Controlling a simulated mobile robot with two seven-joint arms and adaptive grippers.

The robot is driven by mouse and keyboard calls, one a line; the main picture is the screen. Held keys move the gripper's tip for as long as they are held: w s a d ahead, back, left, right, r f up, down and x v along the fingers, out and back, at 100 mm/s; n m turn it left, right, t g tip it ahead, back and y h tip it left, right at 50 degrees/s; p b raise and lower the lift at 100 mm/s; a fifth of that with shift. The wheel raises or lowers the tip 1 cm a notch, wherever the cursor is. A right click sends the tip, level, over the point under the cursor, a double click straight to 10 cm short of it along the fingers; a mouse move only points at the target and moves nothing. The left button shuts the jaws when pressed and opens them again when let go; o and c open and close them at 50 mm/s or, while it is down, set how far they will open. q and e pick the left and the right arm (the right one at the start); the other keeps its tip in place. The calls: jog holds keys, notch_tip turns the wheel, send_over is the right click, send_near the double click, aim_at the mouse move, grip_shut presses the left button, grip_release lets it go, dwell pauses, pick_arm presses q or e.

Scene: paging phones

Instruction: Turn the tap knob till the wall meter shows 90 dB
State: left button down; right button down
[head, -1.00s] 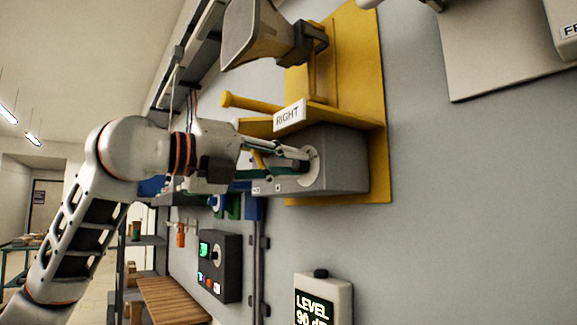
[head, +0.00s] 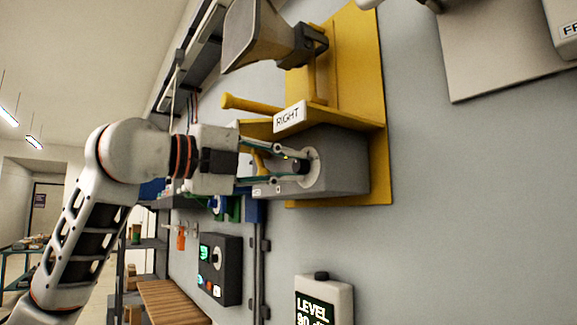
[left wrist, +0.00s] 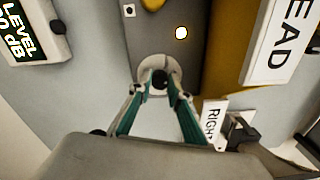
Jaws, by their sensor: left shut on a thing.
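The tap knob (head: 300,167) is a small dark knob on a pale round dial on the front of a grey box (head: 345,160), under the yellow bracket labelled RIGHT. My left gripper (head: 302,166) has its green-sided fingers on either side of the knob and is shut on it. The left wrist view shows the fingertips (left wrist: 160,80) closed around the dark knob (left wrist: 160,79) in front of the dial. The wall meter (head: 324,298) is pale with a dark screen; it reads LEVEL and what looks like 90 dB, partly cut off by the frame. My right gripper is not in view.
A yellow bracket (head: 350,60) holds a horn (head: 257,35) above the box. A dark panel with a green display (head: 220,268) and a vertical pipe (head: 259,260) are lower left. A wooden slatted surface (head: 172,302) lies below.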

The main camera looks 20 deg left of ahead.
pick_arm(q)
jog(key=c, duration=1.9)
grip_release()
jog(key=v, duration=1.2)
